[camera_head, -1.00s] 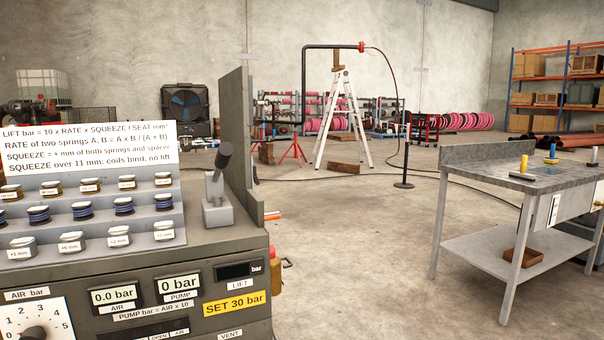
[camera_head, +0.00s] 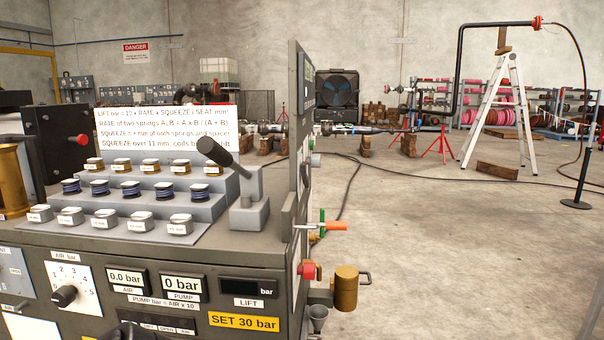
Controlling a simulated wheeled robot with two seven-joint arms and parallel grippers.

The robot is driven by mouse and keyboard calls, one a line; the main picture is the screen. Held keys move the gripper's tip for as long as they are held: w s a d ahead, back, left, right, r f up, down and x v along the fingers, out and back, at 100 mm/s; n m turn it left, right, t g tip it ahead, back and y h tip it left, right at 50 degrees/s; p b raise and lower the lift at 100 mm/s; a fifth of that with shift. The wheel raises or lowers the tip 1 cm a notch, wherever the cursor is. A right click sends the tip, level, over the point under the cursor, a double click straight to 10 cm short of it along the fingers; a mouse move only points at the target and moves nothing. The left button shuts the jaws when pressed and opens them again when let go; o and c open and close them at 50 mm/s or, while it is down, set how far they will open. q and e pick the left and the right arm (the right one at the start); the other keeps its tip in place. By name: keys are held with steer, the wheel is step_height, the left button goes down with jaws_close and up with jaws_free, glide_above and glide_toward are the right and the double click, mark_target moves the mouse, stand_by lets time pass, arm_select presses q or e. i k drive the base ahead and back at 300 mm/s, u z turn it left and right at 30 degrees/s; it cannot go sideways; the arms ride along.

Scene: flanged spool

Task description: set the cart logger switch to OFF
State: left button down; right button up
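No switch that I can read as a logger switch shows in the head view. The grey test cart (camera_head: 270,262) stands at the left and front, with a sloped control face cut off by the bottom edge. It carries a 0.0 bar AIR readout (camera_head: 127,281), a 0 bar PUMP readout (camera_head: 184,286), a dark LIFT readout (camera_head: 247,288) and a black AIR dial knob (camera_head: 65,296). A dark rounded shape at the bottom edge is too cut off to identify. Neither of my grippers is in view.
A lever (camera_head: 222,157) and rows of small labelled parts stand on the cart top. An upright panel (camera_head: 299,130) borders its right side, with a red knob (camera_head: 308,270) and brass canister (camera_head: 346,288) beyond. Open floor lies right, towards a stepladder (camera_head: 497,115).

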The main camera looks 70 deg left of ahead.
mark_target(306, 181)
steer(key=u, duration=1.95)
